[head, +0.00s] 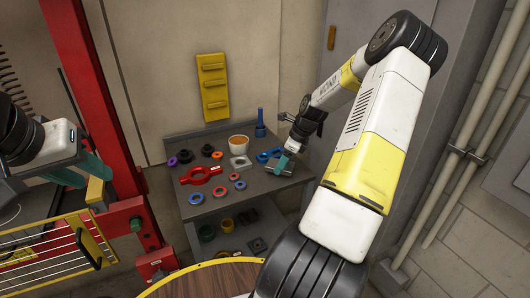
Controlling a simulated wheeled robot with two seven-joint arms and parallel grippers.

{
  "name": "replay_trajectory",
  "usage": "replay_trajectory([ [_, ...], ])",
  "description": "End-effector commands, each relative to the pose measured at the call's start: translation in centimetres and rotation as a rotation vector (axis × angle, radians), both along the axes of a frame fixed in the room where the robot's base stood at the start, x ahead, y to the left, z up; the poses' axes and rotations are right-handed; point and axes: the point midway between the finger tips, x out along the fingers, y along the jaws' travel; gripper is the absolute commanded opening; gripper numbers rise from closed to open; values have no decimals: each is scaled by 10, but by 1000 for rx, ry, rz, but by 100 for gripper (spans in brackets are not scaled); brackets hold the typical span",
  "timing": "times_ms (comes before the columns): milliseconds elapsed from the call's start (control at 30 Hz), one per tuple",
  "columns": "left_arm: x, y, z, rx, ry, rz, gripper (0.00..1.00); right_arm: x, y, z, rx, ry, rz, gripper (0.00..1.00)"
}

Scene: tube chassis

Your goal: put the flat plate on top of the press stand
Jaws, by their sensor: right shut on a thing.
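My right gripper (283,160) is over the right side of the grey workbench. Its teal fingers are shut on a small grey flat plate (277,177), which is partly hidden by the fingers. I cannot tell whether the plate touches the bench top. A red upright frame (90,100), which looks like the press stand, stands at the left; its top is out of view. My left gripper (82,174) is in front of this frame, with its teal fingers apart and nothing seen between them.
The grey bench (215,205) holds a red tool (201,174), a square plate with a hole (240,163), an orange-white cup (239,142), a blue post (261,124) and several rings. A yellow wire panel (45,255) is at lower left. A round wooden top (205,282) is in front.

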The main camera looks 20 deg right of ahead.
Motion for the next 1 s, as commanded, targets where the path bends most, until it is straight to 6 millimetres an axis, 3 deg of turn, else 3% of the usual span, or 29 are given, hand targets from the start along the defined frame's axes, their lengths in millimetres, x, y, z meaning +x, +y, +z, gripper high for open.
replay_trajectory([
  [200,0,0,0,0,0,0,36,1,0,-18,0,-5,-2,0],
  [600,0,0,0,0,0,0,36,1,0,-22,-1,-4,-1,0],
  [633,0,0,0,0,0,0,36,0,0,-23,0,-2,-1,63],
  [700,0,0,0,0,0,0,36,0,0,-23,0,-2,-1,77],
  [733,0,0,0,0,0,0,36,0,0,-23,0,-2,-1,81],
  [1000,0,0,0,0,0,0,36,0,0,-22,0,-2,-1,81],
])
